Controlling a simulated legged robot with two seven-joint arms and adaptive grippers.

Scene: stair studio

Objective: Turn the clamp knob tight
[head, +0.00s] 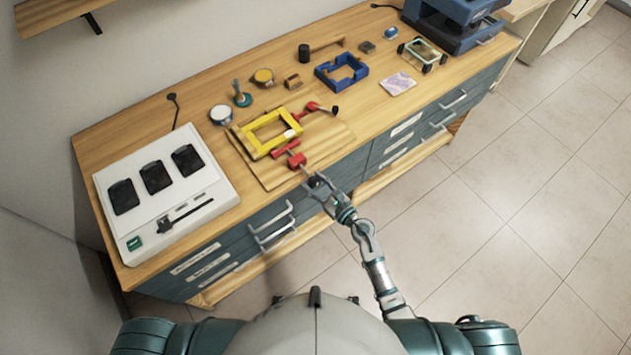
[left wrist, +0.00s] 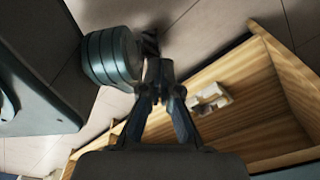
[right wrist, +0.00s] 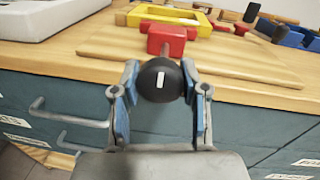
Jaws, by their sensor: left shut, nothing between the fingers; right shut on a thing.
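The clamp knob (right wrist: 160,80) is black and round with a white mark that stands nearly upright. My right gripper (right wrist: 157,82) is shut on it, one blue-padded finger on each side. A rod runs from the knob to the red clamp body (right wrist: 168,38), which also shows in the head view (head: 296,160) at the board's front edge. Behind it lies a yellow frame (head: 248,143) on the wooden board. In the head view, my right gripper (head: 318,182) reaches the bench's front edge and largely hides the knob. My left gripper (left wrist: 158,72) is shut and empty, away from the bench top.
A second red clamp (head: 309,107) with a black knob (head: 334,110) sits at the frame's far right corner. A white device (head: 205,205) with black pads stands at left. A blue frame (head: 324,80) and small parts lie behind. Drawer handles (head: 273,236) project below the bench edge.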

